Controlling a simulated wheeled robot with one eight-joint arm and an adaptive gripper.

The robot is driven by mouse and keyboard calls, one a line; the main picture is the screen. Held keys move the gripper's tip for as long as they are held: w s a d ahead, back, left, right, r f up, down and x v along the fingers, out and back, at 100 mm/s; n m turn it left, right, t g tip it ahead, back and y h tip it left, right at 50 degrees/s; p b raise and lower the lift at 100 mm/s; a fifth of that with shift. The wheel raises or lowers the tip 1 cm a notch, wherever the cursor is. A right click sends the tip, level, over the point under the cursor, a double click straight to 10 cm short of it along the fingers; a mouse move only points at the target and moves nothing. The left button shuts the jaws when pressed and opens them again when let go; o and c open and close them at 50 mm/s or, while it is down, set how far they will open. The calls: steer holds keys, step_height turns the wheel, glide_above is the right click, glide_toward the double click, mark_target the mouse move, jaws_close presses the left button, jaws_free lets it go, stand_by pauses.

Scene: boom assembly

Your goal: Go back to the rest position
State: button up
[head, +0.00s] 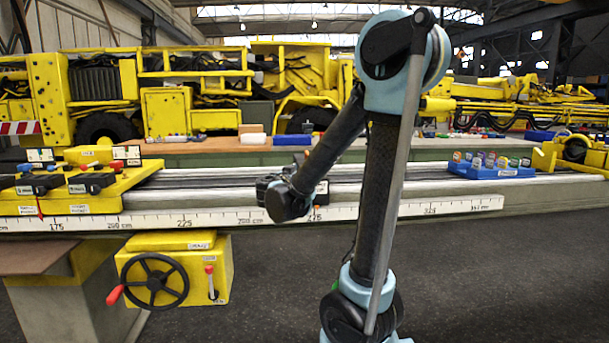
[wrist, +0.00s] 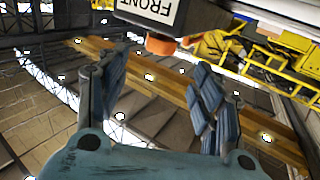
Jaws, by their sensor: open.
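My gripper (wrist: 162,88) is open in the wrist view, its two blue-grey padded fingers well apart. Nothing is held between them. In the head view my arm stands upright in front of the bench, bends at the top and comes down to the left. Its dark wrist end is in front of the bench rail; the fingers cannot be made out there.
A long rail bench with a ruler strip (head: 160,222) crosses the head view. A yellow fixture (head: 95,200) is at left, a blue tray (head: 487,172) with several coloured pieces at right. A yellow handwheel box (head: 208,270) hangs below. The dark floor at front right is clear.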

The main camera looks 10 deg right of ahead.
steer(key=s+d+f+n+g+y, duration=0.1)
steer(key=s+d+f+g, duration=0.45)
steer(key=s+d, duration=0.2)
steer(key=s+d+f+n+g+y, duration=0.1)
steer(key=s+d+f+g, duration=0.3)
steer(key=s+d+f, duration=0.4)
steer(key=s+a+f+n+g+y, duration=0.2)
steer(key=s+a+f+y, duration=0.1)
steer(key=s, duration=0.6)
steer(key=s+a+f+n+g+y, duration=0.2)
steer(key=s+a+f+y, duration=0.2)
steer(key=s, duration=0.5)
steer(key=shift+s+a+f, duration=0.25)
steer(key=shift+a+f, duration=0.7)
steer(key=shift+a, duration=0.25)
steer(key=shift+w+f, duration=0.2)
steer(key=shift+w, duration=0.3)
